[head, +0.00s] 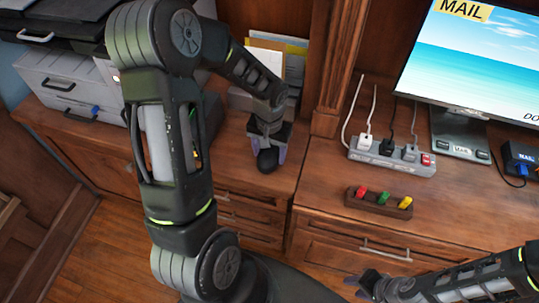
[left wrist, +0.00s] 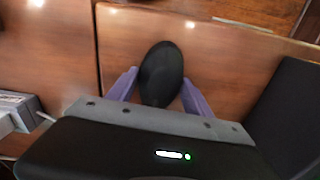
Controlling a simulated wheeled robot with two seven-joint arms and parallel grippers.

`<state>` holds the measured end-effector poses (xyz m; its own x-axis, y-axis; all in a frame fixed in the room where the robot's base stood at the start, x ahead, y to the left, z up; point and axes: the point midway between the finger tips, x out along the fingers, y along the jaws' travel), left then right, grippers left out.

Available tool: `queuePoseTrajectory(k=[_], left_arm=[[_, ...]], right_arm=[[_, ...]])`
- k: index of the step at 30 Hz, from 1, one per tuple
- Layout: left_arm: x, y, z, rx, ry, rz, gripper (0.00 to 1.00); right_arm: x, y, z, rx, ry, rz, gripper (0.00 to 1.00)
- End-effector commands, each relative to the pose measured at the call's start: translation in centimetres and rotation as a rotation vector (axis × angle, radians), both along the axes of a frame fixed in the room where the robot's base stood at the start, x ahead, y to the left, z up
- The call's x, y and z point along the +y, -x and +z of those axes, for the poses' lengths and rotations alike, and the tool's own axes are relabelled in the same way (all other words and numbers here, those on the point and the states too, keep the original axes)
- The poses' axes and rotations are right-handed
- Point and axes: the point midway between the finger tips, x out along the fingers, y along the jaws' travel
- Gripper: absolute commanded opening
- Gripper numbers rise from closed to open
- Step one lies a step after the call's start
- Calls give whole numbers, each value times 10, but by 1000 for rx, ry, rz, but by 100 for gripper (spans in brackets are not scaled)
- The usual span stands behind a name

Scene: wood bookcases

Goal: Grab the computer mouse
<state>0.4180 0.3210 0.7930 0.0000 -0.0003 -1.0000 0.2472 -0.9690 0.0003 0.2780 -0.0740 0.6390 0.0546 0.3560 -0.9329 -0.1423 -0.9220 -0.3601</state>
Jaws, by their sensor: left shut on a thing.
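The black computer mouse (head: 267,160) is at the left part of the wood desk, near its front edge. My left gripper (head: 268,150) reaches down from above and is shut on it. In the left wrist view, the dark oval mouse (left wrist: 161,73) sits between the two purple fingers of my left gripper (left wrist: 158,92). I cannot tell whether the mouse touches the desk. My right gripper (head: 370,288) is at the bottom right of the head view, low in front of the desk and away from the mouse. Its fingers are too small and dark to read.
A grey power strip (head: 392,157) with plugs and a small holder with colored buttons (head: 378,203) are on the desk to the right. A monitor (head: 470,60) stands behind them. A printer (head: 70,80) is at the left. A paper tray (head: 245,100) stands behind my left gripper.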

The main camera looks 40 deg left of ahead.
Motion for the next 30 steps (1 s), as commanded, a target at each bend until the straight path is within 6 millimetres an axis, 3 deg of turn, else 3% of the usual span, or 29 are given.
queuePoseTrajectory(k=[11, 24, 30], left_arm=[[0, -1, 9, -3, -2, 1, 16], [0, -1, 86, -4, -1, 1, 16], [0, 0, 100, -1, 0, 0, 16]], right_arm=[[0, 0, -1, 0, 0, 0, 36], [0, -1, -6, -3, -2, 0, 36], [0, -1, -7, -3, -2, 0, 36]])
